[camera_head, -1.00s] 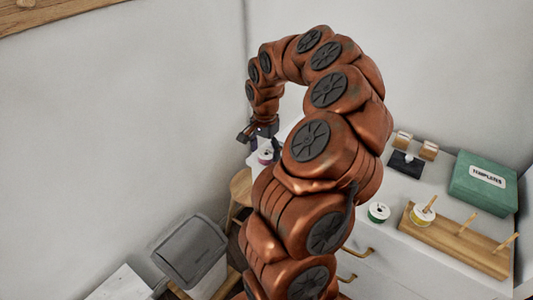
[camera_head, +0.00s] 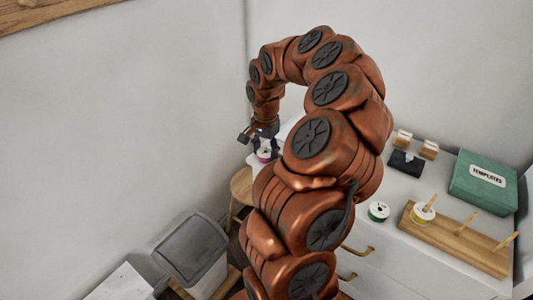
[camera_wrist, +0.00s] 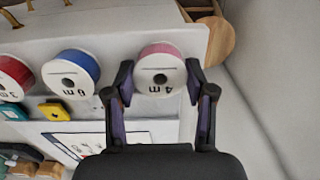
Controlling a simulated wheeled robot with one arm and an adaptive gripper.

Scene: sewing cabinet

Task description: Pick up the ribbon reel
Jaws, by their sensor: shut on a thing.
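A white ribbon reel with pink ribbon (camera_wrist: 160,68), marked "4 m", sits between the fingers of my gripper (camera_wrist: 161,84) in the wrist view. The fingers are shut on its two sides. In the head view the same reel (camera_head: 264,155) shows just under my gripper (camera_head: 264,147), partly covered by the fingers. I cannot tell whether it still touches the surface. A blue reel (camera_wrist: 72,70) and a red reel (camera_wrist: 12,74) stand to its left in the wrist view, clear of the fingers.
In the wrist view, a yellow item (camera_wrist: 55,110) and a teal item (camera_wrist: 12,112) lie near the reels. A wooden stool (camera_head: 240,186) and a grey-lidded bin (camera_head: 190,249) stand beside the cabinet. A green templates box (camera_head: 484,182) and a wooden peg rack (camera_head: 455,240) are far right.

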